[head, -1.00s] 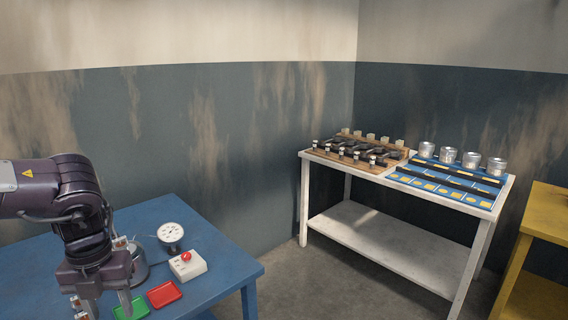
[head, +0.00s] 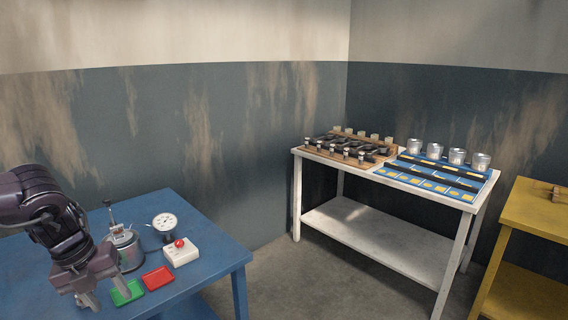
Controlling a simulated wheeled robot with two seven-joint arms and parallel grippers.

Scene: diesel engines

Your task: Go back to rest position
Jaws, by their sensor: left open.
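My left gripper (head: 104,302) is at the lower left of the head view, pointing down over the blue table (head: 218,258). Its fingers are apart and I see nothing between them. The green tray (head: 128,292) is right beside its right finger and looks partly hidden by it. My right gripper is not in view.
On the blue table are a metal pot-like device (head: 128,253), a dial gauge (head: 165,222), a white box with a red button (head: 181,251) and a red tray (head: 158,278). A white table (head: 375,235) with engine parts and a yellow table (head: 535,215) stand to the right.

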